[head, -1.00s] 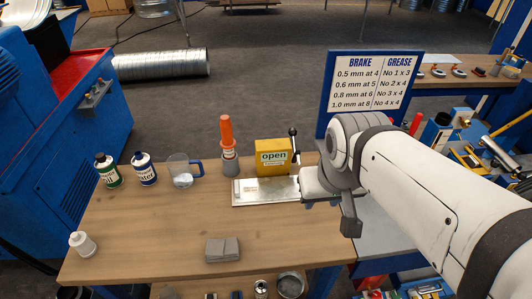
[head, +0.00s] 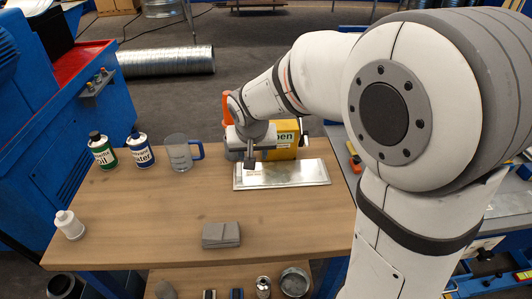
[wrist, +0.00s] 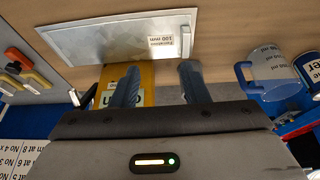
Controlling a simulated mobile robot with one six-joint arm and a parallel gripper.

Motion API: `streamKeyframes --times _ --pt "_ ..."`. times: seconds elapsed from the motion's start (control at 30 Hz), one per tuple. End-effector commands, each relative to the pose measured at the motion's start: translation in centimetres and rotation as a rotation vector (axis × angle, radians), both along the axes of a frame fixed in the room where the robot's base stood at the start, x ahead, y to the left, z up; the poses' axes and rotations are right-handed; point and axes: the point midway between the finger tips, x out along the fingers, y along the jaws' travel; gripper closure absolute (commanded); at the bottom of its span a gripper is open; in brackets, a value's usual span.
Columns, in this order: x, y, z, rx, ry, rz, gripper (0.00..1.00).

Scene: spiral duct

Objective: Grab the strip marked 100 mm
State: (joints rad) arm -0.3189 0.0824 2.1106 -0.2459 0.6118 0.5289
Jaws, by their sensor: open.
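A flat silvery metal strip (head: 300,174) lies on the wooden bench in front of the yellow box. In the wrist view the strip (wrist: 110,38) carries a white label (wrist: 170,43) reading 100 mm, upside down there. My gripper (head: 250,163) hangs by the strip's left end, covering part of it. In the wrist view my gripper (wrist: 158,80) is open, its two fingers apart with nothing between them. The fingertips point toward the strip's labelled side. I cannot tell how high above the bench they are.
The yellow box (head: 286,138) marked open stands just behind the strip, partly hidden by my arm. A measuring jug (head: 177,152) and two cans stand left.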

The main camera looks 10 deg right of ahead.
Motion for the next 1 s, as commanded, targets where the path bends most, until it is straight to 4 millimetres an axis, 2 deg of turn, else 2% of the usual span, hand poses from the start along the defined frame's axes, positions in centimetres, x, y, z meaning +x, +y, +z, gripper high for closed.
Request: streamKeyframes --times 0.03,0.1,0.23,0.57,0.83,1.0 --pt "1.0 1.3 -2.1 0.001 -0.001 0.007 0.59" --pt "2.0 2.6 -3.4 0.006 -0.007 0.007 0.59" --pt "3.1 3.9 -4.6 0.012 -0.015 0.005 0.59" --pt "4.6 4.1 -7.6 0.013 -0.014 0.002 0.59" --pt "6.4 4.2 -10.8 0.012 -0.013 0.003 0.59" --pt "6.7 4.1 -11.5 0.014 -0.016 0.003 0.59"
